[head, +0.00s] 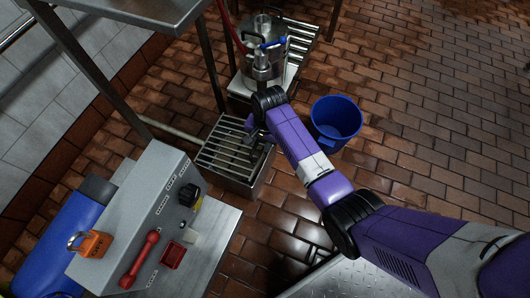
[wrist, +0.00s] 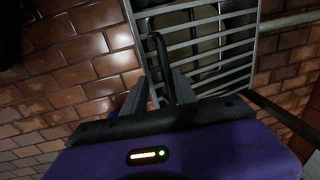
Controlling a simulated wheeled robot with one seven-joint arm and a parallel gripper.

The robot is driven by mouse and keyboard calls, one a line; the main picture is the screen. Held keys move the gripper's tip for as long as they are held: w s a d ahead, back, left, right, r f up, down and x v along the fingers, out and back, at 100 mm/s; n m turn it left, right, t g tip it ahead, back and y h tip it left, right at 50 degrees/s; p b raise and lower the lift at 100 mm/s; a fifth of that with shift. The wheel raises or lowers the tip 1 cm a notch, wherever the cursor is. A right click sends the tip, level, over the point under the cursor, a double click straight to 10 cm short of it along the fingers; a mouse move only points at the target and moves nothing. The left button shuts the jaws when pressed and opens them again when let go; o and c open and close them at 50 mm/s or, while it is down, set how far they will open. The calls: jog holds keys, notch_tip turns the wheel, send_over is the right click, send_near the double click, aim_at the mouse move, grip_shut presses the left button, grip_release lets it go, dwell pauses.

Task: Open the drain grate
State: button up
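The drain grate (head: 228,156) is a metal slatted cover lying on a low box-like metal drain in the tiled floor. In the wrist view the grate (wrist: 205,42) fills the top middle, with its slats running across. A dark curved handle (wrist: 160,50) rises at the grate's near left part. My gripper (head: 257,137) is low over the grate's right side. In the wrist view my gripper (wrist: 162,88) has its two fingers apart, with the handle's dark bar between them. I cannot tell whether either finger touches it. The handle's lower end is hidden by my gripper.
A blue bucket (head: 336,120) stands right of my forearm. A metal vessel with a blue-handled valve (head: 266,45) stands behind the grate. A grey control panel (head: 140,215) with a red lever and black knob is at front left. A steel table leg (head: 211,65) stands nearby. Open tiled floor lies right.

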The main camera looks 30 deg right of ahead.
jog(key=shift+s+d+f+b, duration=0.2)
jog(key=shift+f+b, duration=0.45)
jog(key=shift+f, duration=0.15)
jog(key=shift+r, duration=0.15)
notch_tip(320, 180, up, 9)
jog(key=p, duration=1)
jog(key=shift+s+d, duration=0.15)
jog(key=shift+s, duration=0.05)
jog(key=shift+p, duration=0.3)
jog(key=shift+c, duration=0.4)
